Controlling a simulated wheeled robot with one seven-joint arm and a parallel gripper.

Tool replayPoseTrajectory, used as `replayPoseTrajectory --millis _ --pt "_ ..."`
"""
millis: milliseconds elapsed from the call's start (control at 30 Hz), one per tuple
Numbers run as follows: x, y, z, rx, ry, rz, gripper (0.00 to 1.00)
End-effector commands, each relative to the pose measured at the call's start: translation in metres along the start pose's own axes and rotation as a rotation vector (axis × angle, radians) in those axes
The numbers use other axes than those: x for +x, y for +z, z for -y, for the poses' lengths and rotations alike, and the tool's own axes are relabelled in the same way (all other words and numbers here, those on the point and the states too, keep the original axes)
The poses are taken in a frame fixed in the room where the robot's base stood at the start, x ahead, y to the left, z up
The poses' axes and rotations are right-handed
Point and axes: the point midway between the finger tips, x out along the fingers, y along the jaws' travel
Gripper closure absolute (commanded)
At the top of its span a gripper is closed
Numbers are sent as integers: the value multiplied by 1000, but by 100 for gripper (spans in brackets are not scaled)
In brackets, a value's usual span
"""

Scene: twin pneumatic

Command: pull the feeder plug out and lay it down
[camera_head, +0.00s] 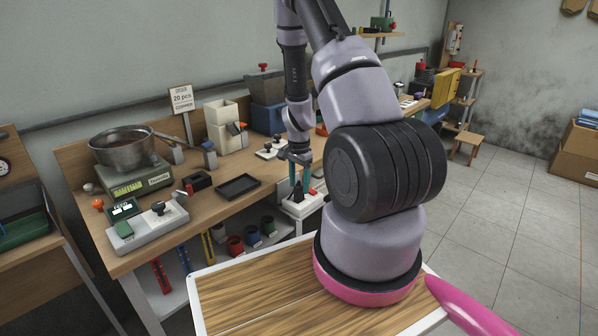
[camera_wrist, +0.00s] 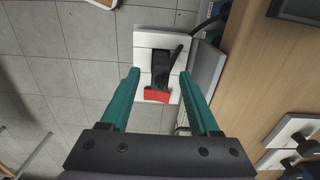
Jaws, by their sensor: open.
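A white socket block (camera_wrist: 145,40) sits at the edge of the wooden bench, and it also shows in the head view (camera_head: 303,208). A black plug (camera_wrist: 161,66) with a dark cable rests on the block, with a red part (camera_wrist: 157,96) at its near end. I cannot tell how deep the plug sits. My gripper (camera_wrist: 158,78) has teal fingers, open, one on either side of the plug with gaps between. In the head view my gripper (camera_head: 297,190) points down over the block, and its fingers hide much of the plug.
A black tray (camera_head: 238,187) lies on the bench (camera_head: 215,206) left of my gripper. A pot (camera_head: 122,148) stands on a green scale (camera_head: 138,181) at the far left. Cream bins (camera_head: 222,130) stand behind. Bare tile floor (camera_wrist: 45,65) lies left of the block in the wrist view.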

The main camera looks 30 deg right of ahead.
Motion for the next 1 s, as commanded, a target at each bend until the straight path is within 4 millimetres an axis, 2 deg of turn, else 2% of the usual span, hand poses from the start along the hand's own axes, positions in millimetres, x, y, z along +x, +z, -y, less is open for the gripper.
replayPoseTrajectory --millis 200,467,500,567,600,667,733,767,800,833,1000 --pt "16 0 0 0 0 0 38" --pt "18 0 0 0 -1 0 38" --pt "18 0 0 0 -1 0 41" --pt "17 0 0 0 -1 0 64" --pt "17 0 0 0 -1 0 80" --pt "17 0 0 0 -1 0 100" --pt "17 0 0 0 -1 0 100" --pt "17 0 0 0 -1 0 81" --pt "17 0 0 0 -1 0 96" --pt "17 0 0 0 -1 0 100" --pt "17 0 0 -1 -1 0 100"
